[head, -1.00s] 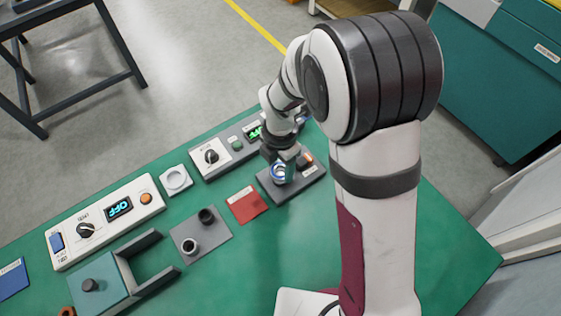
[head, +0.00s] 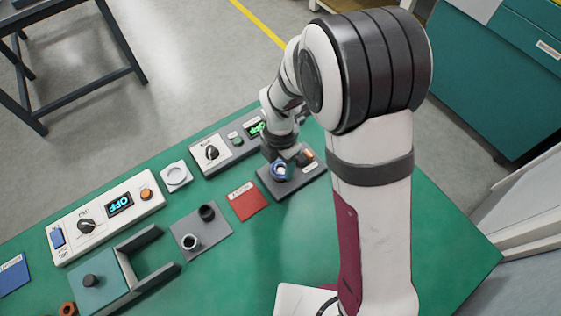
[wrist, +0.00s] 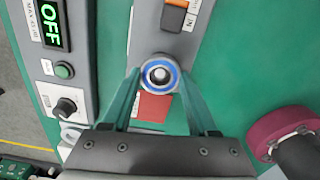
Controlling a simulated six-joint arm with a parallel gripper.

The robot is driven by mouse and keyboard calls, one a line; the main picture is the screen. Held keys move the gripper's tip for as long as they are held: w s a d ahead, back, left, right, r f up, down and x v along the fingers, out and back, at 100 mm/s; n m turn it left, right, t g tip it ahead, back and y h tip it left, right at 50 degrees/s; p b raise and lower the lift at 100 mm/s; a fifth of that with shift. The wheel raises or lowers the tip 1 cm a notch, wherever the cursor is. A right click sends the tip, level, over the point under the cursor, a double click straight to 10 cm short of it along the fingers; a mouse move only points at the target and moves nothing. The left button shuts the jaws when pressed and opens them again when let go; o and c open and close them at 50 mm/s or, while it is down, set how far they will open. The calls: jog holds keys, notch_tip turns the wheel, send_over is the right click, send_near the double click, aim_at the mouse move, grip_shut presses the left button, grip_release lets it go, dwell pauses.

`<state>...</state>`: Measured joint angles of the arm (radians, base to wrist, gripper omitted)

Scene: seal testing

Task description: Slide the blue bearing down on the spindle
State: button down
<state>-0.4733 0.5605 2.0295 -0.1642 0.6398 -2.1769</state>
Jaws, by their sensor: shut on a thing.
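The blue bearing (wrist: 161,75), a ring with a blue band and metal inner part, sits between the two green fingers of my gripper (wrist: 160,82) in the wrist view. The fingers are shut on it from both sides. The light round tip of the spindle (wrist: 158,75) shows inside the bearing's bore, so the bearing is around it. How far down it sits cannot be told from above. In the head view the bearing (head: 281,170) is at the dark grey base plate (head: 290,188), below my wrist, which partly hides my fingers.
A grey control box with a green OFF display (head: 257,128) stands beside the plate. An orange-topped rocker switch (wrist: 174,16) is on the plate. A red card (head: 247,201), a grey plate with two posts (head: 202,236) and a white control box (head: 106,218) lie to the left.

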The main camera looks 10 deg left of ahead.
jog(key=shift+f, duration=0.6)
dwell(0.4)
jog(key=shift+c, duration=0.5)
grip_release()
notch_tip(320, 180, up, 9)
